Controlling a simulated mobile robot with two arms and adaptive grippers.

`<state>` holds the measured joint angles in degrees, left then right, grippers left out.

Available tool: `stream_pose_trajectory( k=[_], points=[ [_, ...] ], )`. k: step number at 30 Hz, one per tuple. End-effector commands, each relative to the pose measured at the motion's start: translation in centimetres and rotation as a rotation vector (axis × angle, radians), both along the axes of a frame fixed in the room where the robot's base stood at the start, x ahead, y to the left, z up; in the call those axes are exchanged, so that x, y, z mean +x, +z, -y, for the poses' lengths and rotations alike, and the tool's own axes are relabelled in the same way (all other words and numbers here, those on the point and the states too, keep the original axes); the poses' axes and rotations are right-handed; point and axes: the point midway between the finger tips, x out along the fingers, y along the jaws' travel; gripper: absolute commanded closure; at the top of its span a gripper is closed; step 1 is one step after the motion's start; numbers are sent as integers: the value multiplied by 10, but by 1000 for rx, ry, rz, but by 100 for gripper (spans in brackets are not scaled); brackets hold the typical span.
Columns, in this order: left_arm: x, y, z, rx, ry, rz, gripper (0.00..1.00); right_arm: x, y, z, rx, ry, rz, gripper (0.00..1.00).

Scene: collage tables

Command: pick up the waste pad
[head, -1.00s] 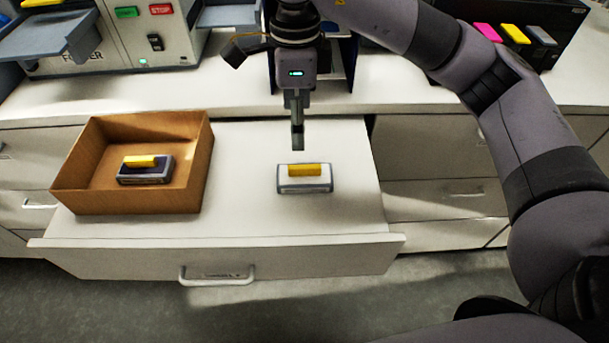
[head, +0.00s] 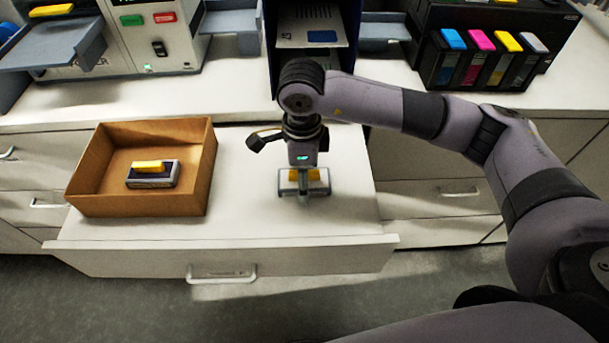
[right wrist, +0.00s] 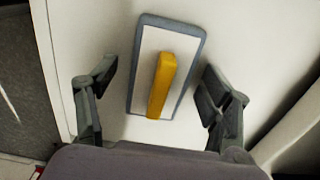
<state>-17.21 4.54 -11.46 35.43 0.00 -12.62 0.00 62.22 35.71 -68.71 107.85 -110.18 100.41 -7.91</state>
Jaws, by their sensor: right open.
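A pad with a white top, a grey rim and a yellow handle (head: 319,184) lies on the open drawer's surface. It also shows in the right wrist view (right wrist: 181,45), slightly tilted in the picture. My right gripper (head: 304,192) is directly over this pad and partly hides it in the head view. In the right wrist view my right gripper (right wrist: 160,98) is open, with one finger on each side of the yellow handle and neither visibly touching it. A second pad, dark with a yellow handle (head: 152,180), lies in the brown box. My left gripper is not in view.
The open brown box (head: 140,208) stands left on the pulled-out drawer (head: 240,218). Bare drawer surface lies between box and white pad. Behind, the counter (head: 235,98) holds a machine (head: 185,50) and a black unit with several coloured cartridges (head: 475,80).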

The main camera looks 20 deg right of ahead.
Motion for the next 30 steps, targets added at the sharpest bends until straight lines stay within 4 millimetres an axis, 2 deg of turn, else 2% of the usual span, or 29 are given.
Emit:
stream_pose_trajectory(
  k=[6,30],
  points=[
    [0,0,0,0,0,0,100,0,-1,0,0,0,0,28],
    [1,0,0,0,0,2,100,0,0,0,0,0,1,80]
  ],
)
